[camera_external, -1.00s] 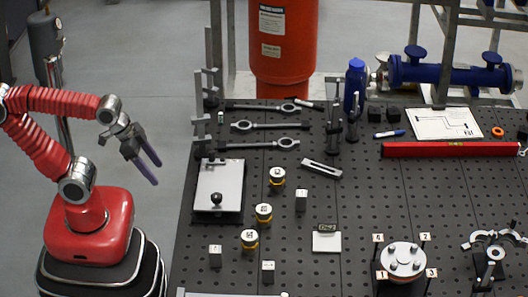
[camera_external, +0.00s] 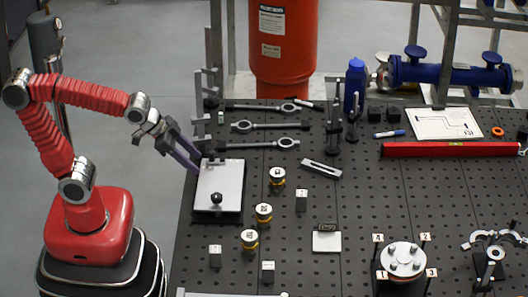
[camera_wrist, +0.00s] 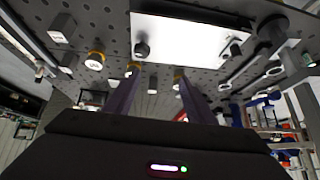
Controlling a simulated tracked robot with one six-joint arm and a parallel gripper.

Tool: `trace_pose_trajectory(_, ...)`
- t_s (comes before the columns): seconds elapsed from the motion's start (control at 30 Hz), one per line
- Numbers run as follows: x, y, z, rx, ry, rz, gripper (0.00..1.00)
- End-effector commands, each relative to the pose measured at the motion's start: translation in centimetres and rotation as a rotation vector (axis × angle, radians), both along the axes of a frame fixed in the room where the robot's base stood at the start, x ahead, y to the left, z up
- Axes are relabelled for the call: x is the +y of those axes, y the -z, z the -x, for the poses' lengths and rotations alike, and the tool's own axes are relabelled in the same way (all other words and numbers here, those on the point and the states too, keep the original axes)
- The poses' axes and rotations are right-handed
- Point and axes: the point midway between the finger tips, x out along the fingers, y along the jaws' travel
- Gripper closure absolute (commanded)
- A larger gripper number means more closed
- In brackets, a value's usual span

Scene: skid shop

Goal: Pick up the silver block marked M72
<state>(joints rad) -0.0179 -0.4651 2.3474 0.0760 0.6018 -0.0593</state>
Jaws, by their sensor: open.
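Small silver blocks stand on the black perforated table: one right of the yellow-banded cylinders (camera_external: 301,200), one at the front left (camera_external: 215,255), one at the front middle (camera_external: 268,271). Their marks are too small to read, so I cannot tell which is M72. My gripper (camera_external: 194,163) is open and empty, at the table's left edge by the white plate, apart from all three blocks. In the wrist view the two fingers of my gripper (camera_wrist: 157,73) stand apart; a silver block (camera_wrist: 62,27) shows at the upper left, its mark unreadable.
Yellow-banded cylinders (camera_external: 264,213) stand among the blocks. A white plate with a black knob (camera_external: 222,180) lies at the left. Wrenches (camera_external: 270,126), a blue bottle (camera_external: 355,83) and a red level (camera_external: 450,149) are farther back. A round fixture (camera_external: 403,258) stands at the front right.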

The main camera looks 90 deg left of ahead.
Motion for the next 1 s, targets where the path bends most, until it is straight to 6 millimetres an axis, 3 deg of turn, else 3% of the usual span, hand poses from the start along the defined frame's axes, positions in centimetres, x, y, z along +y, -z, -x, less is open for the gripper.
trace_pose_trajectory(0.5, 1.4, 0.3, -14.9, -0.190, -0.001, -0.022, 0.50)
trace_pose_trajectory(1.0, 1.7, 4.0, -27.7, -0.373, 0.040, -0.007, 0.50)
